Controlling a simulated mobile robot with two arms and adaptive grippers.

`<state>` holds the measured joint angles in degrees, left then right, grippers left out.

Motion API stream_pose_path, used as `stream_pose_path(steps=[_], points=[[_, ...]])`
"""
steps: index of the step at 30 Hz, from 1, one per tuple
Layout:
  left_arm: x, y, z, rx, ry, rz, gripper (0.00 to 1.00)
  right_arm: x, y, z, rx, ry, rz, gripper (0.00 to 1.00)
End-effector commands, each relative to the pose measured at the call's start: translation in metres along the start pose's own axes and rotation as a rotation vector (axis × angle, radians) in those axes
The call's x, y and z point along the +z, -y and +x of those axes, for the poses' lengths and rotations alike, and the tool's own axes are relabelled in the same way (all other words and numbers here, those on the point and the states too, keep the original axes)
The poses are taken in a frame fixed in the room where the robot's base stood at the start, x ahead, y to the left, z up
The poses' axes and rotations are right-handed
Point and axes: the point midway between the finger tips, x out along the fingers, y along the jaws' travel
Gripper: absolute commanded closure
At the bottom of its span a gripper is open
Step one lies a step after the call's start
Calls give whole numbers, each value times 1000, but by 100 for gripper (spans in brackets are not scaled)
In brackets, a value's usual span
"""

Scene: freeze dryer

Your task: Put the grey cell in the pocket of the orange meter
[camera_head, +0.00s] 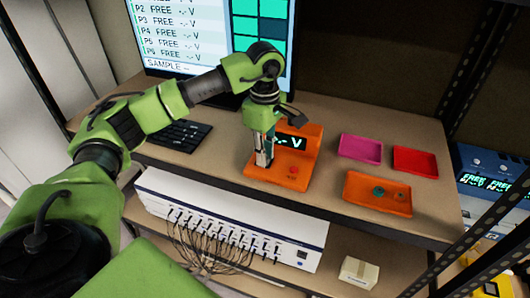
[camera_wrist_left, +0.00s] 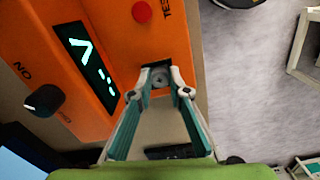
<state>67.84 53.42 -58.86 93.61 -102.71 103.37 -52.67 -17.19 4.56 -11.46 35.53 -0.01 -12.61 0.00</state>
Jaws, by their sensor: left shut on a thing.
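The orange meter (camera_head: 306,155) stands on the upper shelf, with a display reading "-.- V" and a red button on its base. In the left wrist view the meter (camera_wrist_left: 110,22) fills the upper left, with the red button near a dark pocket (camera_wrist_left: 173,52). My left gripper (camera_head: 263,163) points down at the left part of the meter's base. In the wrist view its fingertips (camera_wrist_left: 160,86) are shut on the small grey round cell (camera_wrist_left: 160,76), right beside the pocket. I cannot tell whether the cell is inside the pocket or just above it. My right gripper is not in view.
An orange tray (camera_head: 359,203) holding small round items, a magenta tray (camera_head: 361,149) and a red tray (camera_head: 415,162) lie right of the meter. A keyboard (camera_head: 180,134) and a monitor (camera_head: 180,30) stand behind. A white cabled unit (camera_head: 310,262) is on the shelf below.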

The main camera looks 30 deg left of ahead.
Motion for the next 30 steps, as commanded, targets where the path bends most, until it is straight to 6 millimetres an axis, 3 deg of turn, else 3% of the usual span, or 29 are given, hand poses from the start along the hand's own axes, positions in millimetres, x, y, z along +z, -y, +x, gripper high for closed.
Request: stream_pose_path(steps=[24, 25, 27, 30], points=[[0, 0, 0, 0, 0, 0, 98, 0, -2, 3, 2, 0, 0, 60], [0, 0, 0, 0, 0, 0, 78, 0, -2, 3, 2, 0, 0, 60], [0, 0, 0, 0, 0, 0, 63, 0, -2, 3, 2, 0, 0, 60], [0, 0, 0, -1, 0, 0, 63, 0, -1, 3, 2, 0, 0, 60]])
